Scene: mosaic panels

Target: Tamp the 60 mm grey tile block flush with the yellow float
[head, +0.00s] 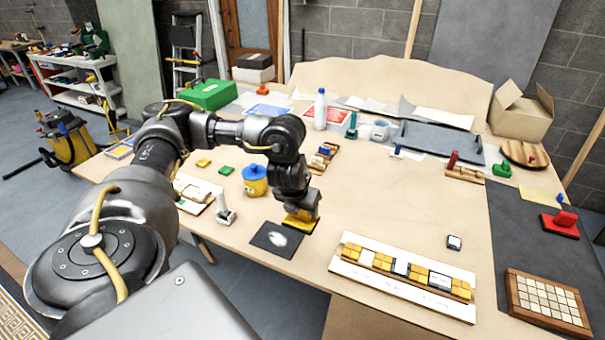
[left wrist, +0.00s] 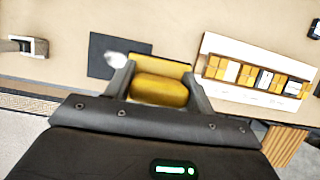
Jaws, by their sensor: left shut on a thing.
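My left gripper (head: 303,208) is shut on the yellow float (head: 299,224). In the left wrist view the float (left wrist: 160,92) sits between both fingers, its flat plate facing away. The float is at the right edge of a dark mat (head: 268,246) with a white smear; whether it touches is unclear. To the right, a white board (head: 352,272) carries a wooden-edged row of yellow, pale and dark-rimmed blocks. A pale grey block (head: 440,281) sits toward its right end. I cannot tell for certain which block is the 60 mm one. My right gripper is out of view.
A small dark-edged pale block (head: 454,242) lies alone behind the board. A wooden tile panel (head: 548,302) is at right. A yellow pot with a blue lid (head: 255,181) and a white-handled tool (head: 225,212) stand left of the float. Bare table lies between mat and board.

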